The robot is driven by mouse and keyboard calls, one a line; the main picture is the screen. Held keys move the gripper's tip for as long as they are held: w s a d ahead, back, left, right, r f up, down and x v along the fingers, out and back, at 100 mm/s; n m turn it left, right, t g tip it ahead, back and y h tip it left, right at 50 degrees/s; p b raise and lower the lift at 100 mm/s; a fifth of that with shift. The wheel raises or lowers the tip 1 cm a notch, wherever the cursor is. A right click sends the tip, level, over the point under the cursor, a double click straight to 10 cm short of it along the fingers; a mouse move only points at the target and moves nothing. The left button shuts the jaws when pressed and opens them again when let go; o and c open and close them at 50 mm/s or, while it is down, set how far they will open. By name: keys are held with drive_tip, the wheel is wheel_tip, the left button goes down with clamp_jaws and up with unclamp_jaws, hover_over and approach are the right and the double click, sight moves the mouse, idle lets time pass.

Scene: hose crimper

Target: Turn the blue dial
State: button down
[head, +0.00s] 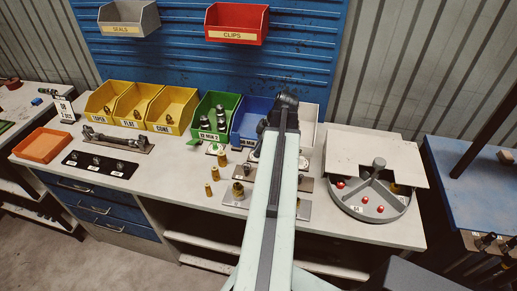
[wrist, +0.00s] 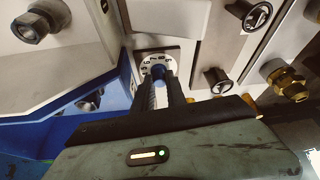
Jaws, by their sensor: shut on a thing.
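The blue dial (wrist: 158,74) shows in the wrist view, on a round plate with markings around it, set on a dark square base. My gripper (wrist: 160,90) is at the dial, its two dark fingers one on each side of the blue knob, shut on it. The fingers hide part of the dial and the lower part of its plate. In the head view my arm covers the dial and the gripper, so neither can be made out there.
Near the gripper are a blue bin (head: 252,114), a green bin (head: 214,116) of metal fittings and black knobs (wrist: 218,80). Brass fittings (head: 238,190) stand left of my arm. A round divided tray (head: 372,211) under a pale cover (head: 362,152) is at right.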

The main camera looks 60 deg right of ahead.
drive_tip(key=shift+m, duration=0.5)
drive_tip(key=c, duration=1.6)
unclamp_jaws()
drive_tip(key=p+v, duration=0.7)
drive_tip(key=v, duration=0.1)
drive_tip(key=shift+a, duration=0.2)
drive_tip(key=shift+f, duration=0.1)
